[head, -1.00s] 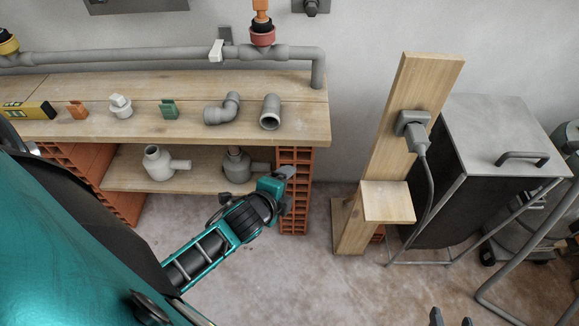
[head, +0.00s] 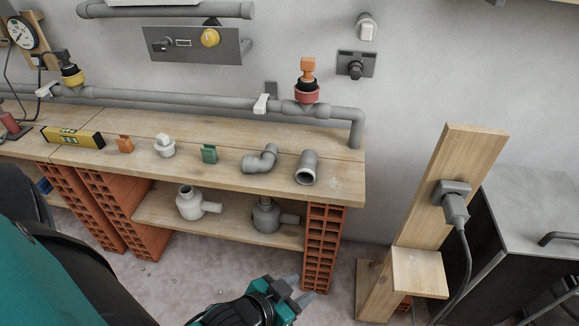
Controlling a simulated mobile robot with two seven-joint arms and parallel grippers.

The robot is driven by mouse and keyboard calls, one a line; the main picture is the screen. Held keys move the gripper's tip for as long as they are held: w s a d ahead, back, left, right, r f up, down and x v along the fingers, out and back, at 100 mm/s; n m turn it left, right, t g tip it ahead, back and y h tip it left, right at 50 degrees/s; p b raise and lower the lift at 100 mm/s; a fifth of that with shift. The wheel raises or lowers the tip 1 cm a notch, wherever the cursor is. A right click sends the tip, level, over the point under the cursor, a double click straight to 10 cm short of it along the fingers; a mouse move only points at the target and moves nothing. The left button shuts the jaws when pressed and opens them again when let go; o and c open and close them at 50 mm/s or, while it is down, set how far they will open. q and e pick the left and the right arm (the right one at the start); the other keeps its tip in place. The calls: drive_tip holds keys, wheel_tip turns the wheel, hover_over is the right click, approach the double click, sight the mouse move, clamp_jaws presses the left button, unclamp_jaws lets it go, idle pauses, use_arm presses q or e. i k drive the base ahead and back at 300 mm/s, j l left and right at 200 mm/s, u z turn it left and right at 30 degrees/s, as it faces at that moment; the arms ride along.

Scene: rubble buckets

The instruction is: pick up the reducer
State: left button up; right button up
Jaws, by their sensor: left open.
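A short grey pipe fitting (head: 307,167), which looks like the reducer, lies on the bench top near its right end, with its open mouth facing the front. A grey elbow (head: 260,159) lies to its left. My left gripper (head: 300,292) is at the bottom of the head view, below and in front of the bench. It is open, with nothing seen between its fingers. It is well apart from the fitting. My right gripper is out of view.
A green clip (head: 209,153), a white fitting (head: 164,146), an orange clip (head: 124,144) and a yellow level (head: 73,138) lie along the bench. A wooden post (head: 440,215) stands right of the bench.

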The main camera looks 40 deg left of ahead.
sight(305, 175)
drive_tip(key=u, duration=1.45)
drive_tip(key=i+l+u, duration=0.25)
drive_tip(key=l+u, duration=0.25)
drive_tip(key=i+l, duration=0.2)
drive_tip(key=l, duration=0.2)
